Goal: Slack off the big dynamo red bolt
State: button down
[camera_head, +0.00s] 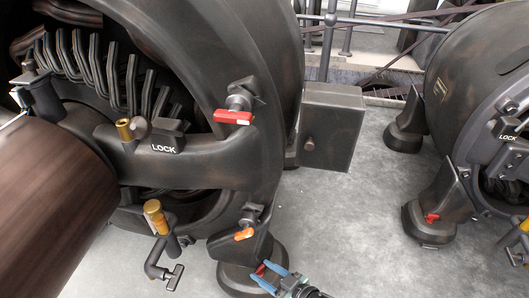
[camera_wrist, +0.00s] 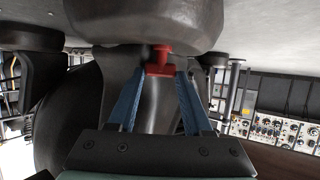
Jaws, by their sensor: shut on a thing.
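The big dynamo (camera_head: 225,60) fills the left of the head view, a dark metal housing standing on a round foot (camera_head: 240,285). Its red bolt (camera_head: 260,269) sits low at that foot, partly covered by my gripper (camera_head: 264,273). In the wrist view the red bolt (camera_wrist: 159,66) shows between the tips of the two blue fingers of my gripper (camera_wrist: 160,75). The fingers are shut on the bolt, one on each side. The wrist view shows the bolt beneath a rounded dark part, with the picture seemingly upside down.
A red lever (camera_head: 233,117) and an orange lever (camera_head: 243,234) stick out above the foot. A grey box (camera_head: 332,125) is at the housing's right. The smaller dynamo (camera_head: 485,75) at the right has its own red bolt (camera_head: 432,218). Bare floor (camera_head: 350,220) lies between them.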

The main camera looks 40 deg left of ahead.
jog(key=shift+w+n+g, duration=0.1)
jog(key=shift+n+g, duration=0.2)
jog(key=shift+g, duration=0.1)
jog(key=shift+c, duration=1.6)
grip_release()
jog(key=p+v, duration=0.3)
jog(key=v, duration=0.9)
jog(key=shift+d+r+p, duration=0.2)
jog(key=shift+d+p, duration=0.15)
jog(key=shift+p, duration=0.05)
